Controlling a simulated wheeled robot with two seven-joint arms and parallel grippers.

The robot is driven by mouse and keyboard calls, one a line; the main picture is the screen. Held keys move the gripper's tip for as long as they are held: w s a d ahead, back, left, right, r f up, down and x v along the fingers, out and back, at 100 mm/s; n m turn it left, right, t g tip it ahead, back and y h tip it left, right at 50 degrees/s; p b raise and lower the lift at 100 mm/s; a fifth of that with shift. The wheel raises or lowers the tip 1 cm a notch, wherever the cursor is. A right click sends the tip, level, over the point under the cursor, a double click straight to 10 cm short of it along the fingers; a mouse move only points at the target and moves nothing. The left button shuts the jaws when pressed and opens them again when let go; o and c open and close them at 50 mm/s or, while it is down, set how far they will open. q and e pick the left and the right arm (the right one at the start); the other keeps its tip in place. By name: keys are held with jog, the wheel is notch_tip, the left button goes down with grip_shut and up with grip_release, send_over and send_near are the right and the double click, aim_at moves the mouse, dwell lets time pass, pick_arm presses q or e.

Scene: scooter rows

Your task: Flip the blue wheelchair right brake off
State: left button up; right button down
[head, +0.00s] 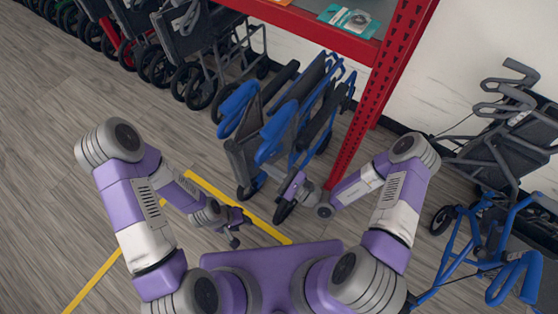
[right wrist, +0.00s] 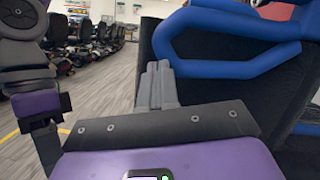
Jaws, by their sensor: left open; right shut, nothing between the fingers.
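The blue wheelchair (head: 282,118), with a dark seat and blue armrests, stands folded narrow in front of the red shelf post in the head view. My right gripper (head: 294,186) is at its near lower side, close to a front wheel (head: 284,210). In the right wrist view the right gripper's fingers (right wrist: 157,85) are shut and empty, beside the dark side panel and below the blue armrest (right wrist: 225,45). I cannot make out the right brake lever or whether the fingers touch anything. My left gripper (head: 238,229) is open and empty, low over the floor, left of the wheelchair.
A red shelf (head: 375,90) rises right behind the wheelchair. Another blue-framed walker (head: 490,245) and a grey folded chair (head: 510,125) stand at the right. Several dark wheelchairs (head: 190,50) line the back left. A yellow floor line (head: 235,207) crosses open floor at the left.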

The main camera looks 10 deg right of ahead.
dwell(0.4)
jog(key=w+f+b+v, duration=0.1)
jog(key=f+v, duration=0.1)
jog(key=v, duration=1)
jog(key=shift+d+f, duration=0.35)
jog(key=shift+s, duration=0.1)
